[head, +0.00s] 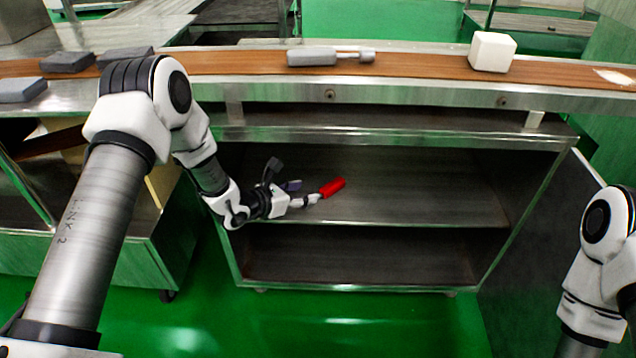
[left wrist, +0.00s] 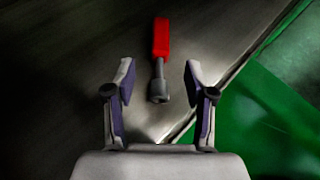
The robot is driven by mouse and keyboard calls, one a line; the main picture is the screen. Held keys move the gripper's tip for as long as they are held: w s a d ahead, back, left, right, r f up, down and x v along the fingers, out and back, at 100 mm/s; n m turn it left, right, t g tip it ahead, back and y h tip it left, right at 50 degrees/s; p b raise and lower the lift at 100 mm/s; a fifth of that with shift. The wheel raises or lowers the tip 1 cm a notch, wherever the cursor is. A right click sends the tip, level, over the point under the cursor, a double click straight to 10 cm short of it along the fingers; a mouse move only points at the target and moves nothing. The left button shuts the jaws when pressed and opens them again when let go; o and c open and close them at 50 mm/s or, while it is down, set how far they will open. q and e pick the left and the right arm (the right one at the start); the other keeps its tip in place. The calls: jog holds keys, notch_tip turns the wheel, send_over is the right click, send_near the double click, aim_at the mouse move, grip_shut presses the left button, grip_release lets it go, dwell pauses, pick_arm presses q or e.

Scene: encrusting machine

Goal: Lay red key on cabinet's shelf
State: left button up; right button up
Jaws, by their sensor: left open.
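The red key (head: 332,187) has a red handle and a grey metal shaft and socket end. It lies on the cabinet's shelf (head: 420,200), close to the shelf's front edge. My left gripper (head: 306,193) reaches into the cabinet from the left, just above the shelf. In the left wrist view the red key (left wrist: 161,45) lies ahead of the open fingers (left wrist: 158,92), with its socket end between the fingertips and apart from both. The left gripper holds nothing. My right gripper is out of view; only part of the right arm shows at the right edge.
A grey tool (head: 318,56) and a white block (head: 492,52) sit on the brown conveyor belt (head: 420,66) above the cabinet. Dark grey blocks (head: 68,62) lie at the left. The cabinet door (head: 535,250) stands open at the right. The shelf is otherwise clear.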

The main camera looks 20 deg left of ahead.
pick_arm(q)
jog(key=v, duration=0.3)
jog(key=shift+s+r+p, duration=0.15)
jog(key=shift+s+p, duration=0.1)
jog(key=shift+p, duration=0.1)
jog(key=s+d+f+m+g+h, duration=0.1)
jog(key=s+d+f+m+g, duration=0.3)
jog(key=s, duration=0.3)
jog(key=s+d+f+m+g, duration=0.2)
jog(key=s+f+g, duration=0.25)
jog(key=s, duration=0.25)
jog(key=s+a+f+m+g+y, duration=0.1)
jog(key=s+a+f+m+y, duration=0.1)
jog(key=s+m, duration=0.9)
jog(key=s+a+f+m+g+y, duration=0.2)
jog(key=s+f+m+y, duration=0.3)
jog(key=s+m, duration=0.7)
jog(key=shift+a+f+m+y, duration=0.3)
jog(key=shift+a+f+m, duration=0.1)
jog(key=shift+a+f, duration=0.3)
jog(key=shift+d, duration=0.1)
jog(key=shift+c, duration=0.4)
